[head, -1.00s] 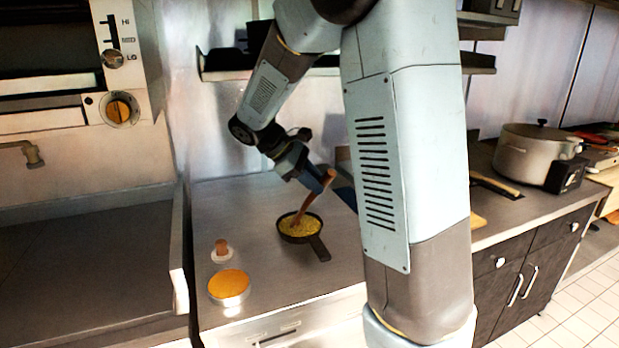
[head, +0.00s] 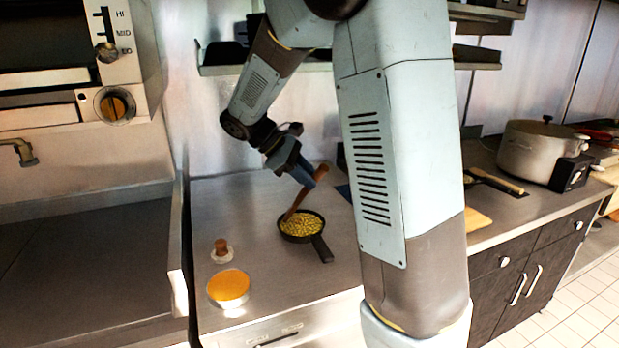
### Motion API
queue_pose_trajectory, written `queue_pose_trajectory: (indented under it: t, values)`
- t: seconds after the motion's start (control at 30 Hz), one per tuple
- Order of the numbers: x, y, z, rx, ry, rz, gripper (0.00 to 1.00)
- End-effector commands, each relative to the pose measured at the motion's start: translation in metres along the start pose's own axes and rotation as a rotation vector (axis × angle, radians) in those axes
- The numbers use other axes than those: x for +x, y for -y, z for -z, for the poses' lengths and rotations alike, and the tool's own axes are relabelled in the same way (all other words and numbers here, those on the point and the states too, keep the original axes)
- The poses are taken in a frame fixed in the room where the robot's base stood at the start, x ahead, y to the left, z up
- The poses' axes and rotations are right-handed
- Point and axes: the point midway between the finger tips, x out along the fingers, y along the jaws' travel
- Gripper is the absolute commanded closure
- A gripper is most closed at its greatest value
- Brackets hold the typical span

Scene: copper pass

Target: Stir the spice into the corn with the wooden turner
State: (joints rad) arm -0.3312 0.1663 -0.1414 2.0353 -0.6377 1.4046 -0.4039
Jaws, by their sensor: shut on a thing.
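A small dark pan (head: 321,247) with a handle toward the front right stands on the steel counter. Yellow corn (head: 302,226) fills it. My gripper (head: 303,173) is above the pan's back side, shut on the wooden turner (head: 298,203). The turner is tilted, its upper end to the right and its lower end at the back left of the corn. Whether its tip is within the corn or at the rim is hard to tell. A round container with an orange-yellow top (head: 229,286), possibly the spice, stands at the front left of the pan.
A small white lid with a brown knob (head: 221,250) lies behind the orange-topped container. A large pot (head: 538,152) stands far right. A raised edge (head: 177,245) bounds the counter on the left.

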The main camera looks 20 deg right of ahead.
Motion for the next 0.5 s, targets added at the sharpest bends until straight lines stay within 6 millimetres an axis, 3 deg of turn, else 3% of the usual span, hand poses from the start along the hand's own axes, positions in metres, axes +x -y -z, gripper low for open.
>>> queue_pose_trajectory:
  t: [0.37, 0.5]
  values:
    - [0.025, -0.017, -0.015, -0.001, 0.001, 0.000, 1.00]
    - [0.006, -0.023, -0.030, 0.001, -0.003, -0.003, 1.00]
